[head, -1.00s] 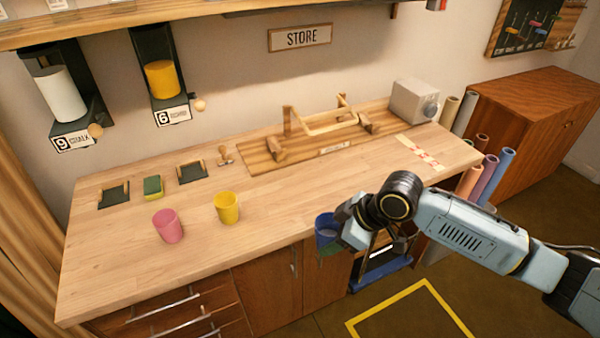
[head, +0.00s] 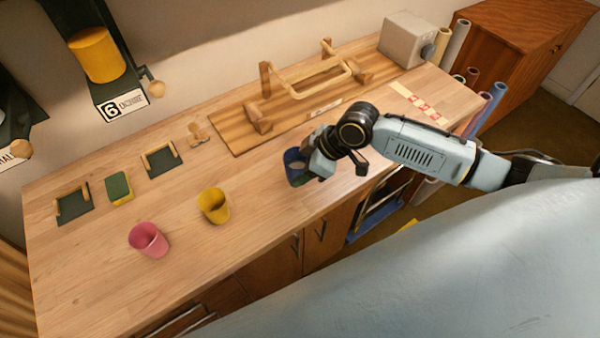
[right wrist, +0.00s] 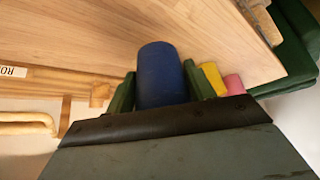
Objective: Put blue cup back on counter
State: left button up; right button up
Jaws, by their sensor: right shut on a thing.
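The blue cup (head: 294,166) is at the right part of the wooden counter (head: 250,235), near its front edge. My right gripper (head: 308,165) is shut on it from the right. In the right wrist view the blue cup (right wrist: 162,75) sits between the two green fingers of my right gripper (right wrist: 160,95). Whether its base touches the counter I cannot tell. My left gripper is not in view; a large pale part of my own body fills the lower right of the head view.
A wooden rack (head: 305,85) lies behind the blue cup. A green sponge (head: 119,188) and dark pads are at the left. Counter between yellow and blue cups is clear.

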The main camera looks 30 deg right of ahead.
jog(key=shift+f, duration=2.75)
jog(key=shift+f, duration=0.15)
jog(key=o, duration=1.1)
jog(key=shift+r, duration=0.3)
jog(key=v, duration=1.2)
jog(key=shift+f, duration=0.15)
